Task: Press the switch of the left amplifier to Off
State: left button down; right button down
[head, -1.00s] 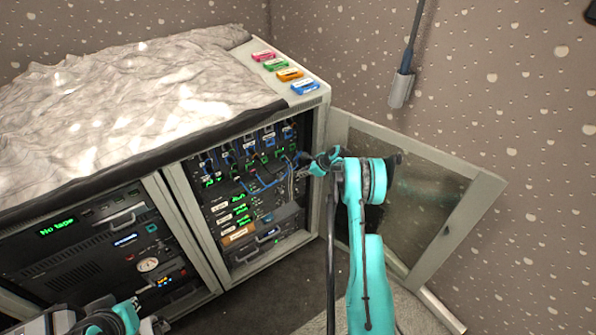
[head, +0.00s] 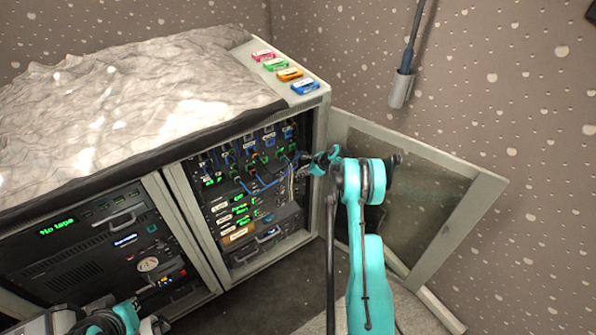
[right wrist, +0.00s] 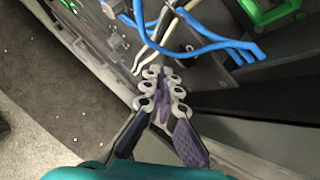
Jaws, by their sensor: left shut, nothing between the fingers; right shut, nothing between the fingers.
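The open rack bay (head: 207,230) on the right holds a row of upright modules (head: 250,150) with cables and small green displays; labelled units sit below. I cannot tell which unit is the left amplifier, and its switch is too small to make out. My right gripper (head: 299,164) is at the right edge of this bay, by the cables. In the right wrist view the right gripper (right wrist: 161,75) is shut and empty, its fingertips close to pale and blue cables (right wrist: 205,42). My left gripper (head: 152,322) is low at the left, before the left bay, shut and partly cut off.
The glass door (head: 470,215) stands open to the right behind my right arm. The left bay (head: 70,265) has a "No tape" display. A crumpled cover (head: 110,95) and several coloured blocks (head: 289,74) lie on top. Carpet (head: 300,290) is clear below the right bay.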

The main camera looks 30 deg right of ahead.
jog(key=shift+s, duration=0.6)
jog(key=shift+s+d+r, duration=0.1)
jog(key=shift+s+d+r, duration=0.1)
jog(key=shift+s+r, duration=0.05)
jog(key=shift+s, duration=1.05)
jog(key=shift+s+d+r, duration=0.1)
jog(key=shift+s+r, duration=0.05)
jog(key=shift+s, duration=1.05)
